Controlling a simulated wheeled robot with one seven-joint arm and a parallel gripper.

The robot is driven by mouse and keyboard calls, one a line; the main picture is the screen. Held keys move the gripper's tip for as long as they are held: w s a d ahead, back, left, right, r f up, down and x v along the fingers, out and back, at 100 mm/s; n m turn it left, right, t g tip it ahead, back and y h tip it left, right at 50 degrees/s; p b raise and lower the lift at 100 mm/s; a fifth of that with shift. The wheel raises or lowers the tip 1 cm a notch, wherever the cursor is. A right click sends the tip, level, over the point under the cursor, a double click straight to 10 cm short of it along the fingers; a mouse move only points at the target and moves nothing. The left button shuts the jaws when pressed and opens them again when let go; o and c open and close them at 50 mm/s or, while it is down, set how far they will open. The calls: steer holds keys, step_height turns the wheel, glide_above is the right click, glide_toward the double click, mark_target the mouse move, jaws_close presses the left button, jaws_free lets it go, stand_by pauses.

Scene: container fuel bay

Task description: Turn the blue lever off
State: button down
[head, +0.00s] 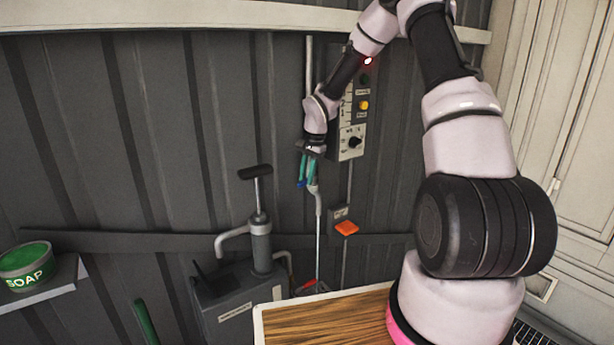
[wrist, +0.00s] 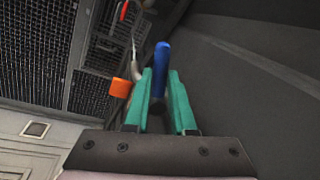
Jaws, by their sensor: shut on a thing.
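The blue lever (wrist: 161,60) shows in the wrist view as a blue handle between the tips of my gripper (wrist: 160,88). My gripper has green fingers, and they are shut on the lever. In the head view, my gripper (head: 307,172) points down in front of the corrugated wall, below the control panel. Only a small piece of the blue lever (head: 301,184) shows there, beside the green fingers. The lever's pivot is mostly hidden by the fingers.
A grey control panel (head: 352,137) with knobs is on the wall behind my wrist. An orange part (head: 346,228) sits below it. A hand pump (head: 260,225) on a grey can stands to the left. A wooden tabletop (head: 325,320) is in front, and a soap tin (head: 27,265) sits far left.

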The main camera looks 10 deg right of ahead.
mark_target(305, 180)
steer(key=shift+w+a+m, duration=0.4)
steer(key=shift+a+m, duration=0.15)
steer(key=shift+m, duration=0.65)
steer(key=shift+w+a+m+h, duration=0.1)
steer(key=shift+w+m+h, duration=0.3)
steer(key=shift+m, duration=0.7)
steer(key=c, duration=0.8)
jaws_free()
steer(key=shift+o, duration=0.2)
step_height(305, 180, up, 11)
steer(key=s, duration=0.2)
steer(key=shift+d+f, duration=0.15)
steer(key=shift+d, duration=0.2)
